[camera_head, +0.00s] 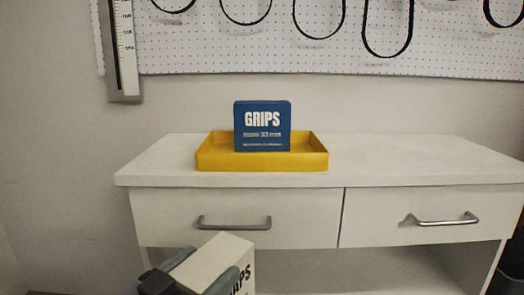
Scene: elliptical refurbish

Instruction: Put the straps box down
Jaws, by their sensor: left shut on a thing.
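The straps box (224,252) is a white box with dark lettering, of which "APS" shows on its right side. It is at the bottom of the head view, tilted, in front of the cabinet's left drawer. My left gripper (205,278) is shut on the straps box, with grey fingers along its sides. The lower part of the box is cut off by the frame edge. My right gripper is not in view.
A white cabinet (420,165) has two drawers with metal handles. A yellow tray (262,162) on its top holds a blue "GRIPS" box (262,126). The top right of the cabinet is clear. A pegboard (230,50) with hanging black loops is above.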

